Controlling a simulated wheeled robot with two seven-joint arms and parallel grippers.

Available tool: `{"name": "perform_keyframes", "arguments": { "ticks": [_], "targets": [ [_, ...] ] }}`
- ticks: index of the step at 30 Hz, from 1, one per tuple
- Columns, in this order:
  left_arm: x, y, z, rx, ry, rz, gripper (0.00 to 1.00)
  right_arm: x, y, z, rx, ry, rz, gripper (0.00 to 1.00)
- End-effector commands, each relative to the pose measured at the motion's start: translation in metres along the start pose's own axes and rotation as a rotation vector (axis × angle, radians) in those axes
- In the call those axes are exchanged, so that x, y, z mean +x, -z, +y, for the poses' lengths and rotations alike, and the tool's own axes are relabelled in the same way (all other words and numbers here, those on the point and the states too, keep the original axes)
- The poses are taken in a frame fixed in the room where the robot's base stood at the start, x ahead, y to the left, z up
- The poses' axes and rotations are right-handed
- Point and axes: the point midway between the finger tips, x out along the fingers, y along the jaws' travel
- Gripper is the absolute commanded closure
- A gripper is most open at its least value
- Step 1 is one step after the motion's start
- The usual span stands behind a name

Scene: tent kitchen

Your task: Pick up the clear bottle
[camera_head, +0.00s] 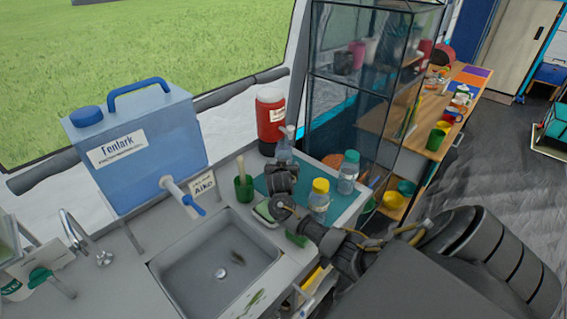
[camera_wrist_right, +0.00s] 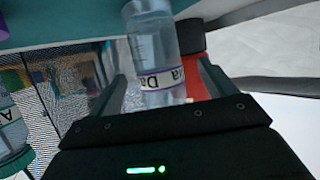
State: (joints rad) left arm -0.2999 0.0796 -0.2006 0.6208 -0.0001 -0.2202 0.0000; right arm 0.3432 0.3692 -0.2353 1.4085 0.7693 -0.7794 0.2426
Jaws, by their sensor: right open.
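In the head view a clear bottle (camera_head: 284,150) stands on the counter by the back edge of the teal mat, just beyond my right gripper (camera_head: 281,172). In the right wrist view, which is upside down, the clear bottle (camera_wrist_right: 153,45) has a white label with a purple band. It appears between the two fingers of my right gripper (camera_wrist_right: 163,82), which are apart with gaps on both sides. Part of the bottle is hidden by the gripper body. My left gripper is not in view.
A yellow-capped bottle (camera_head: 319,200) and a teal-capped bottle (camera_head: 347,175) stand right of my gripper. A red container (camera_head: 270,118) stands behind the clear bottle. A green cup (camera_head: 243,188) and the sink (camera_head: 215,268) are to the left. A glass cabinet (camera_head: 350,95) rises behind on the right.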

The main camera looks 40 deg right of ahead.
Motion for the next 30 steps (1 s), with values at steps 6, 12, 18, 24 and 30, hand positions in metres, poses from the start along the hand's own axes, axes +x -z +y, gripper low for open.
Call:
{"name": "perform_keyframes", "arguments": {
  "ticks": [6,12,18,24,30],
  "targets": [
    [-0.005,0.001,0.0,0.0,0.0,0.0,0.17,0.01,0.003,0.002,-0.002,-0.003,0.0,0.17],
    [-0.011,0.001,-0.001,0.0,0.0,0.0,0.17,0.037,0.001,0.004,-0.002,-0.003,-0.001,0.17],
    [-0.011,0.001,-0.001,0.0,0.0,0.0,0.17,0.051,0.001,0.003,0.0,0.001,-0.001,0.17],
    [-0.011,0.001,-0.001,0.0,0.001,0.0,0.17,0.052,0.001,0.003,0.0,0.001,0.0,0.17],
    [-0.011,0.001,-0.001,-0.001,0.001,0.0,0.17,0.052,0.001,0.003,0.0,0.001,0.0,0.38]
  ]
}}
